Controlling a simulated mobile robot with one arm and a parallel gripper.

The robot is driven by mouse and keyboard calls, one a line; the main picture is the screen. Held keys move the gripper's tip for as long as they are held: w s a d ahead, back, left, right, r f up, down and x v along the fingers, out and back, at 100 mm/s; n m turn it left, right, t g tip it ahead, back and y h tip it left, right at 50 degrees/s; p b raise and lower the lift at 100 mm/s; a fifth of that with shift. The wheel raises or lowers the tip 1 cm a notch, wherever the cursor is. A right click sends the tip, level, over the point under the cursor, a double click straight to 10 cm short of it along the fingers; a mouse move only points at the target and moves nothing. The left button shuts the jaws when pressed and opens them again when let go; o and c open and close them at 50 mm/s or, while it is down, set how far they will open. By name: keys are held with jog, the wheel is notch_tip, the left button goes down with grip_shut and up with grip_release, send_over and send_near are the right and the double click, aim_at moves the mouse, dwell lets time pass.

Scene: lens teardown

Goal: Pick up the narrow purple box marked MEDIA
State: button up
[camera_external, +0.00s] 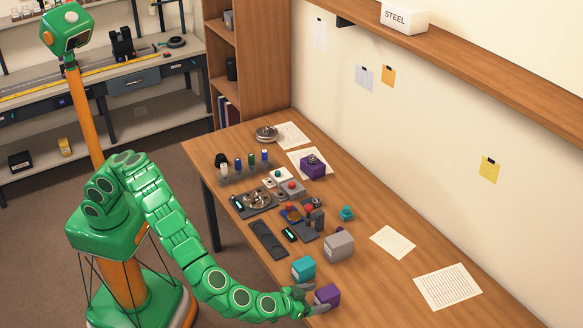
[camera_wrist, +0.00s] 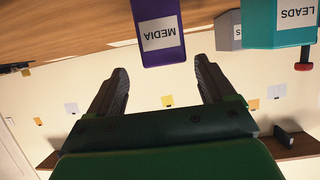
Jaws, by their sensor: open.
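The narrow purple box marked MEDIA (camera_external: 328,294) stands near the front edge of the wooden table, at the bottom of the external view. In the wrist view the purple box (camera_wrist: 158,18) shows upside down at top centre, with its white label facing the camera. My gripper (camera_external: 308,298) is at the box in the external view. In the wrist view my gripper (camera_wrist: 160,72) is open, with nothing between its fingers. The box lies just beyond the fingertips, roughly centred between them. I cannot tell whether a finger touches it.
A teal box marked LEADS (camera_wrist: 283,20) stands close beside the purple one; it also shows in the external view (camera_external: 303,269). A grey box (camera_external: 339,247) is behind it. Another purple box (camera_external: 313,168) and several small parts lie farther back. Papers (camera_external: 448,287) lie on the right.

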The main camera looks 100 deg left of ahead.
aim_at(332, 293)
jog(key=shift+s+a+x, duration=0.1)
jog(key=shift+x, duration=1.85)
jog(key=shift+s+a+x, duration=0.1)
jog(key=shift+s+x, duration=0.05)
jog(key=shift+x, duration=1.75)
jog(key=c, duration=1.1)
